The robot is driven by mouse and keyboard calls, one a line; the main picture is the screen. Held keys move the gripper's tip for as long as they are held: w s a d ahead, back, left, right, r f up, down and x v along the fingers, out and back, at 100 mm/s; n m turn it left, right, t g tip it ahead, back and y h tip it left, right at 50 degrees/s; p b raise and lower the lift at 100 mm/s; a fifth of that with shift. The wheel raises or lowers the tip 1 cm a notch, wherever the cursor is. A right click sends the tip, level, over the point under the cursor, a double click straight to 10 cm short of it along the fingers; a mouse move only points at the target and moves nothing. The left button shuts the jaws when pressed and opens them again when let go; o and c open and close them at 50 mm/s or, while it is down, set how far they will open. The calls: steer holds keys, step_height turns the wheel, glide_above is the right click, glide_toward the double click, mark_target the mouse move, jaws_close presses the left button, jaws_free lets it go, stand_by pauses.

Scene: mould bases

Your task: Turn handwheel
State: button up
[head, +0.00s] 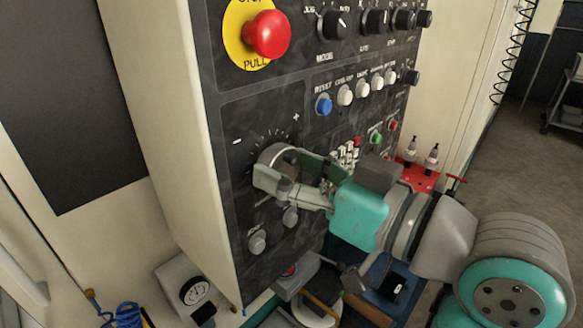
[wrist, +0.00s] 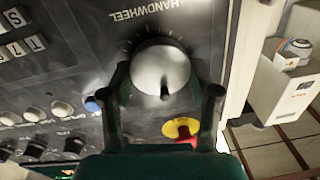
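The handwheel (wrist: 158,66) is a round silver knob on the dark control panel, with a ring of tick marks around it and a "HANDWHEEL" label beside it. A dark notch on its face points toward the bottom of the wrist view. In the head view the handwheel (head: 281,151) is partly hidden by my gripper (head: 290,178). In the wrist view my gripper (wrist: 166,92) is open, with one finger on each side of the knob. The left finger is close to its edge, and contact cannot be told; a gap shows at the right finger.
The panel also carries a red emergency stop button (head: 267,34), a blue reset button (head: 324,105), several white buttons and dark selector knobs. Two small grey knobs (head: 257,242) sit just below the handwheel. A red tray (head: 419,178) with bottles stands right of the panel.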

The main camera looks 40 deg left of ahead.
steer(key=shift+n, duration=0.3)
steer(key=n, duration=1.1)
steer(key=shift+s, duration=0.15)
steer(key=n, duration=0.3)
steer(key=n+t, duration=0.1)
steer(key=n, duration=0.2)
steer(key=shift+s+f+h, duration=0.1)
steer(key=shift+h, duration=0.2)
steer(key=n, duration=0.6)
steer(key=shift+f, duration=0.15)
steer(key=shift+n, duration=0.3)
steer(key=o, duration=1.2)
steer(key=shift+c, duration=0.2)
